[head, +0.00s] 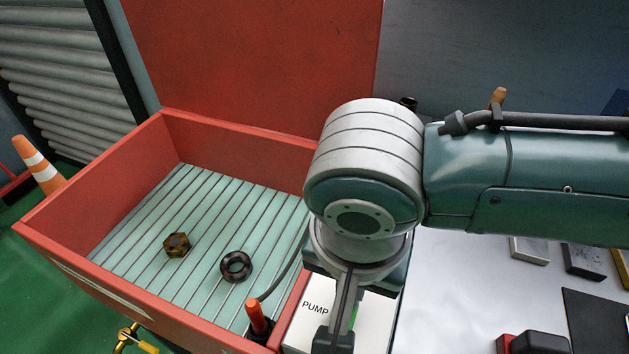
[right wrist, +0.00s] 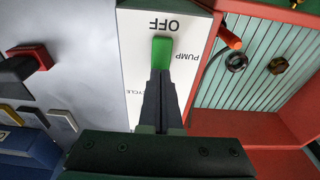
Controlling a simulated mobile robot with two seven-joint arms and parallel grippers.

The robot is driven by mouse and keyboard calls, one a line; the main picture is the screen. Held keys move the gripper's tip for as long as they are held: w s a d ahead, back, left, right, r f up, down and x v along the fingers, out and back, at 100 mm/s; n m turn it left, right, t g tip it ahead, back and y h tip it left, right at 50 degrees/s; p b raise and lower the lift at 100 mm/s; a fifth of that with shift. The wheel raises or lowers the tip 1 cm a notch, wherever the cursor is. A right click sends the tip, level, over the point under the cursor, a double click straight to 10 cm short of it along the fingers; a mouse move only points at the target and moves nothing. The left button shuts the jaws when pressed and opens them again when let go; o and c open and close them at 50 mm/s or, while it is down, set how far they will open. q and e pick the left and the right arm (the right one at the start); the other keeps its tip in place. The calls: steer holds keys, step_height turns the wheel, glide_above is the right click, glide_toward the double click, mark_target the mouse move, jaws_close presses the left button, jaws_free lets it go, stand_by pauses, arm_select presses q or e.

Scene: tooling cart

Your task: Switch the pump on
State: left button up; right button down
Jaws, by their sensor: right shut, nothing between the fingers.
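A white panel (head: 376,328) labelled PUMP stands beside the red chest; it fills the middle of the right wrist view (right wrist: 136,50). There, a green switch (right wrist: 162,52) sits just below the word OFF, which reads upside down. A sliver of green also shows beside my gripper in the head view. My right gripper (right wrist: 161,74) is shut and empty, with its fingertips at the near end of the green switch. They hide part of the panel; whether they touch the switch I cannot tell. In the head view my right gripper (head: 335,341) is over the panel. My left gripper is out of view.
An open red chest (head: 70,205) with a ribbed tray holds a brown nut (head: 177,245) and a dark ring (head: 236,267). An orange-red handle (head: 257,318) with a cable stands close to the panel. A red-and-black object (head: 533,343) and several small blocks lie to the right.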

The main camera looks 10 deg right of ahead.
steer(key=shift+f+b, duration=0.35)
steer(key=shift+f, duration=0.2)
step_height(320, 180, up, 7)
steer(key=p, duration=0.8)
steer(key=shift+r+p, duration=0.1)
steer(key=shift+p, duration=0.2)
stand_by(0.4)
